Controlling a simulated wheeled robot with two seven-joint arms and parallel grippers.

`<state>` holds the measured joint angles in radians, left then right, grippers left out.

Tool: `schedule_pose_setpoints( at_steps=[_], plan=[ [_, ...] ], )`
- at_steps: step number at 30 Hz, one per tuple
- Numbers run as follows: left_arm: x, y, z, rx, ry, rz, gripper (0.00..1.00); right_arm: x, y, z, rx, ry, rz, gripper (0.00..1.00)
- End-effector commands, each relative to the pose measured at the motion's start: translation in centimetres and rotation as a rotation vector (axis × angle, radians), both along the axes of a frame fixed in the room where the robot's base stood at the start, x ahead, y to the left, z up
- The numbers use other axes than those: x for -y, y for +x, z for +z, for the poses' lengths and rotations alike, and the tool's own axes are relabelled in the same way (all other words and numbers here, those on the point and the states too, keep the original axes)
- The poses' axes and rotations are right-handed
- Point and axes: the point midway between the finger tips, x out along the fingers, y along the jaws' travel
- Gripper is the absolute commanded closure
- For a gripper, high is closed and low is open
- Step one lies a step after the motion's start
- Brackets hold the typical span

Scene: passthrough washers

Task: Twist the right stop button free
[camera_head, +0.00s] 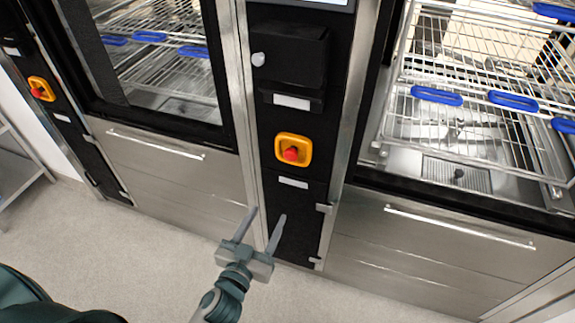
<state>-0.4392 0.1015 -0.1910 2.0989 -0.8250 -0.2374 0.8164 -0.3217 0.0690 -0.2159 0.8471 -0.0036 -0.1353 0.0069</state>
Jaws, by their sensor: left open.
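The right stop button (291,155) is a red knob on a yellow square plate, on the black control column between the two washers. A second stop button (39,91), also red on yellow, is on the black column at the far left. My left gripper (268,212) is in front of the lower part of the middle column, below the right stop button in the picture. Its two grey fingers are apart with nothing between them. It looks clear of the button. My right gripper is not in view.
The left washer (165,160) and right washer (430,250) have steel lower panels with bar handles. The right washer stands open, showing wire racks with blue handles (437,96). A round knob (258,59) sits higher on the middle column. The light floor (120,240) is clear.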

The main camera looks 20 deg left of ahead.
Motion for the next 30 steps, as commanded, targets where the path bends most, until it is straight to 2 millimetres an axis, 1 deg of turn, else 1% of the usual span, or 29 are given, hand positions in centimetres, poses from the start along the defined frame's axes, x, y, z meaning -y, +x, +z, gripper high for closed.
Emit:
schedule_pose_setpoints(
  at_steps=[1,3,6,9,20,26,30],
  plan=[
    [-0.1,-0.1,1.6,0.031,-0.007,0.003,0.49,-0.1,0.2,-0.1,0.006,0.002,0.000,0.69],
    [-0.1,-0.2,3.2,0.060,-0.013,0.006,0.49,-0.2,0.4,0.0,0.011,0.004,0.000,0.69],
    [-0.2,-0.3,4.2,0.079,-0.018,0.007,0.49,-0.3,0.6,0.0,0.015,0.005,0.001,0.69],
    [-0.2,-0.3,4.5,0.083,-0.018,0.008,0.49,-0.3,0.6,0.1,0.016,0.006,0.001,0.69],
    [-0.2,0.0,4.4,0.081,-0.018,0.007,0.49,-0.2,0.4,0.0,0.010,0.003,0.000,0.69],
    [-0.1,1.3,4.5,0.082,-0.018,0.007,0.49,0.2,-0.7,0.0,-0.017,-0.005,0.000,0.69],
    [-0.1,3.0,4.6,0.082,-0.017,0.007,0.49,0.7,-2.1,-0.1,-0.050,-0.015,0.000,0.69]
  ],
)
